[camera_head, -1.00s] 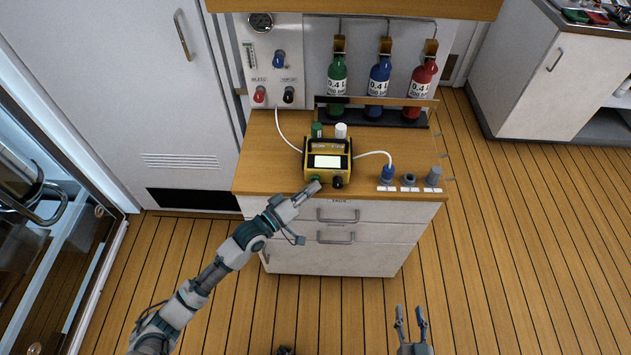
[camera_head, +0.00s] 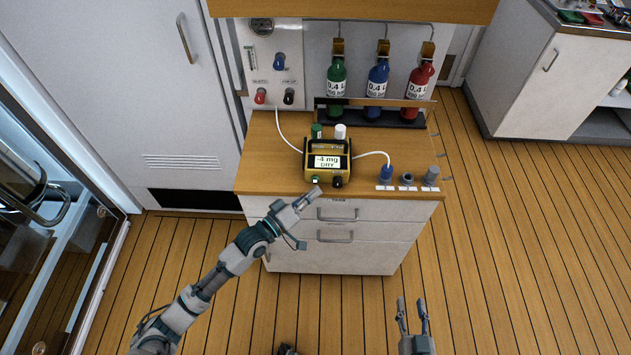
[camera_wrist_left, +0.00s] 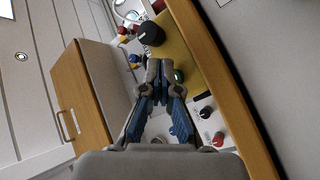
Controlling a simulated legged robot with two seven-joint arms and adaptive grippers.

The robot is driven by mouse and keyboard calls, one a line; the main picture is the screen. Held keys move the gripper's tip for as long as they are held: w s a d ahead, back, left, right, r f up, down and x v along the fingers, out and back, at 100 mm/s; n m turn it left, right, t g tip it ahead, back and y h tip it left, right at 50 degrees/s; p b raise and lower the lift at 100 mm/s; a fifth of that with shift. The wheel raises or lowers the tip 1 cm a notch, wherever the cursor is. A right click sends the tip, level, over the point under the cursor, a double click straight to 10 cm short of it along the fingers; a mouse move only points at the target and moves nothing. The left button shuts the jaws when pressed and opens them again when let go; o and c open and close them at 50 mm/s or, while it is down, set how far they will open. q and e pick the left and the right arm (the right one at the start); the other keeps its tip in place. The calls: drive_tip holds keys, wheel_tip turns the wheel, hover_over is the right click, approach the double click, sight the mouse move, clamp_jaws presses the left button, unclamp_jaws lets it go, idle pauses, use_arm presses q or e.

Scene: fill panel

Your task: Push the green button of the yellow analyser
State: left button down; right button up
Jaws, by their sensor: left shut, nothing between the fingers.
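The yellow analyser (camera_head: 328,160) stands upright on the wooden counter top. Its screen is lit and reads "-4 mg DRY". The green button (camera_head: 315,180) is at the lower left of its front, beside a black knob (camera_head: 338,182). In the left wrist view the green button (camera_wrist_left: 179,76) shows just right of my fingertips, with the black knob (camera_wrist_left: 151,33) above them. My left gripper (camera_head: 317,192) is shut and empty, its tips just below the green button. I cannot tell whether they touch it. My right gripper (camera_head: 412,304) is open and empty, low in front of the cabinet.
Green, blue and red bottles (camera_head: 378,82) stand in a rack behind the analyser. A blue plug (camera_head: 386,173) with a white hose sits at the counter's right front. A panel with knobs (camera_head: 270,65) is at the back left. The floor in front is clear.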

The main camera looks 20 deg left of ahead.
use_arm(q)
drive_tip(key=s+p, duration=0.1)
drive_tip(key=s, duration=0.1)
drive_tip(key=s+d+p, duration=0.1)
drive_tip(key=s+p, duration=0.1)
drive_tip(key=s, duration=0.1)
drive_tip(key=shift+s+d+r+p, duration=0.1)
drive_tip(key=shift+s+d+p, duration=0.2)
drive_tip(key=shift+p, duration=0.05)
use_arm(e)
drive_tip(key=shift+t, duration=0.3)
wheel_tip(320, 180, up, 6)
drive_tip(key=shift+w+f, duration=0.1)
drive_tip(key=shift+w, duration=0.05)
